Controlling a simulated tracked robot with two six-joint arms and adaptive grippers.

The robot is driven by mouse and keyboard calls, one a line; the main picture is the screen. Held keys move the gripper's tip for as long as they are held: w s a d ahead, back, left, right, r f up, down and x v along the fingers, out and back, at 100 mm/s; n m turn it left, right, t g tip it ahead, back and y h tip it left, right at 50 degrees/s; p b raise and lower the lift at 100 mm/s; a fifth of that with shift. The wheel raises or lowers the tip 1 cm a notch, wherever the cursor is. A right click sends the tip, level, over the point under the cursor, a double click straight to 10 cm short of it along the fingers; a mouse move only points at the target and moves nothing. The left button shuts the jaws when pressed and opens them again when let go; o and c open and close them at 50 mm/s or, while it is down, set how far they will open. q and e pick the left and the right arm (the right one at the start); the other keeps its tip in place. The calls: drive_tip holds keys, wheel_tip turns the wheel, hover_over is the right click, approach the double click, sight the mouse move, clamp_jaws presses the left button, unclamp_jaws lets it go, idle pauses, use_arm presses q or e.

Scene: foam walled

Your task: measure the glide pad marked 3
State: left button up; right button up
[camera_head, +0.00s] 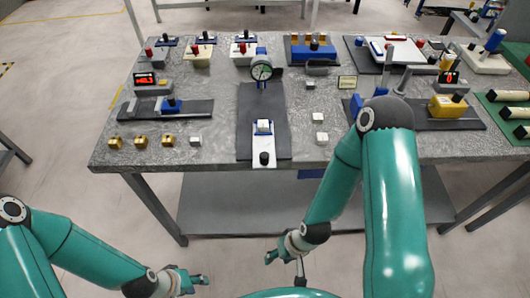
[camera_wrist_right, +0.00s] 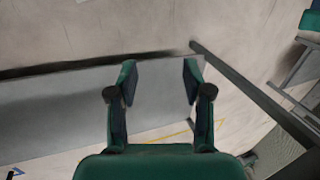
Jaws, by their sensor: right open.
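Several small pale blocks that look like glide pads lie on the grey bench: one by the brass blocks (camera_head: 195,140), and others right of the dial gauge (camera_head: 310,85), (camera_head: 318,118), (camera_head: 322,138). Their marks are too small to read, so I cannot tell which is 3. The dial gauge (camera_head: 261,70) stands over a dark plate (camera_head: 275,105), with a blue and white fixture (camera_head: 264,128) at its front. My right gripper (camera_wrist_right: 158,70) is open and empty, below the bench's front edge. My left gripper (camera_head: 200,282) is low at the front, its jaw gap unclear.
Brass blocks (camera_head: 140,142) sit at the bench's front left. Red-lit displays (camera_head: 146,79) stand left and right. A blue slide fixture (camera_head: 171,105) is at left, and a yellow block (camera_head: 448,106) at right. A grey shelf (camera_head: 230,205) runs under the bench.

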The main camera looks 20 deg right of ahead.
drive_tip(key=w+d+r+n+t+b, duration=0.2)
drive_tip(key=w+r, duration=0.5)
drive_tip(key=w, duration=0.1)
drive_tip(key=n+t+b, duration=0.3)
drive_tip(key=n+t, duration=0.2)
drive_tip(key=n, duration=0.1)
approach(265, 156)
drive_tip(key=b+x, duration=0.1)
drive_tip(key=x, duration=0.9)
drive_tip(key=shift+w+f+b, duration=0.15)
drive_tip(key=shift+w+b, duration=0.05)
drive_tip(key=shift+b, duration=0.2)
drive_tip(key=shift+c, duration=0.2)
